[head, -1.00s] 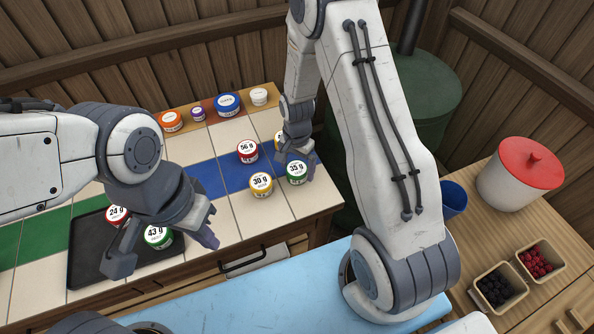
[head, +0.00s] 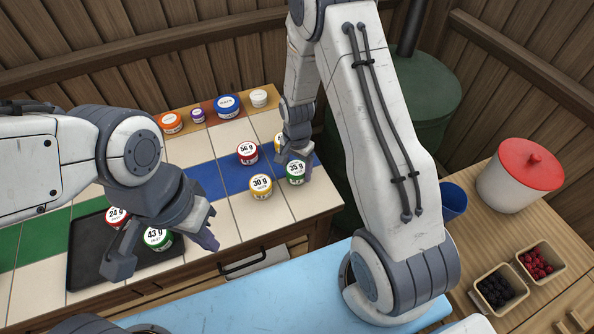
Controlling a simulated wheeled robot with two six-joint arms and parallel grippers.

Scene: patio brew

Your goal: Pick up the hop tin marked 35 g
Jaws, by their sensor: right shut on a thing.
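The green hop tin marked 35 g (head: 296,178) is at the right end of the blue tiles in the head view. My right gripper (head: 303,164) is shut on it from above and behind; its fingers are partly hidden by the tin and wrist. Whether the tin touches the counter is hard to tell. My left gripper (head: 163,252) is open, with its fingers apart on either side of the green tin marked 43 g (head: 157,240), which sits on the dark tray (head: 84,262).
A yellow 30 g tin (head: 261,187) and a red 56 g tin (head: 247,153) stand close left of the 35 g tin. A yellow tin (head: 278,144) is half hidden behind my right gripper. A red 24 g tin (head: 115,219) is on the tray.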

